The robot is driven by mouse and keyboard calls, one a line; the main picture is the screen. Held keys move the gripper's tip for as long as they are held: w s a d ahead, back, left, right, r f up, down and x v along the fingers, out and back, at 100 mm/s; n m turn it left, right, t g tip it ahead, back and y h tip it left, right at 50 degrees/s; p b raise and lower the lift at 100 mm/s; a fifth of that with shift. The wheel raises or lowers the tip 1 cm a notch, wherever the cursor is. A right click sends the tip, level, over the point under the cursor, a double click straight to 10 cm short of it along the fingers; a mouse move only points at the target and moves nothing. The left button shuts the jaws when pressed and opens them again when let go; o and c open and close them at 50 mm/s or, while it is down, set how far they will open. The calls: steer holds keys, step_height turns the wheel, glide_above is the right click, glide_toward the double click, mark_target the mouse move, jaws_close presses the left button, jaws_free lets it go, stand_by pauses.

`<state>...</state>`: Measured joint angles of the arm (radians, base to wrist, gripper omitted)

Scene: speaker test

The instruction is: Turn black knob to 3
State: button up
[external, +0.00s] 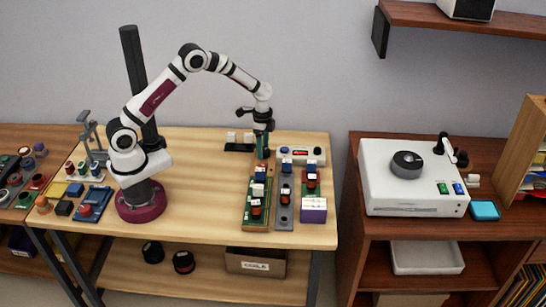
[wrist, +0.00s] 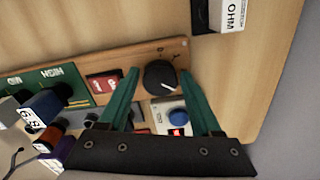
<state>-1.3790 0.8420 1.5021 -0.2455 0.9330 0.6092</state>
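A round black knob (wrist: 160,77) sits at the end of a wooden board (wrist: 120,62) in the wrist view. Its white pointer line points to the lower right of that picture. Small marks lie on the wood beside it, too small to read. My gripper (wrist: 160,72) has its two green fingers on either side of the knob, with a small gap showing at each side. It looks open. In the external view my gripper (external: 262,154) points down at the back end of the board (external: 247,215); the knob cannot be made out there.
A box marked OHM (wrist: 225,14) stands nearby. More control boards and a purple box (external: 313,210) are to the right.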

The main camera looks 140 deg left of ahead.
step_height(320, 180, up, 16)
stand_by(0.4)
steer(key=shift+f, duration=0.1)
steer(key=w+d+r+m, duration=0.3)
steer(key=w+d, duration=0.4)
steer(key=d, duration=0.4)
steer(key=w+d+r+m, duration=0.25)
steer(key=w+d, duration=0.45)
steer(key=d, duration=0.5)
steer(key=s+d+f+m+y, duration=0.1)
steer(key=s+d+m, duration=0.2)
steer(key=d, duration=0.6)
steer(key=s+d+f+m, duration=0.2)
steer(key=s+d+m, duration=0.1)
steer(key=s+d, duration=0.4)
steer(key=d, duration=0.3)
steer(key=shift+f+y, duration=0.15)
steer(key=shift+y, duration=0.25)
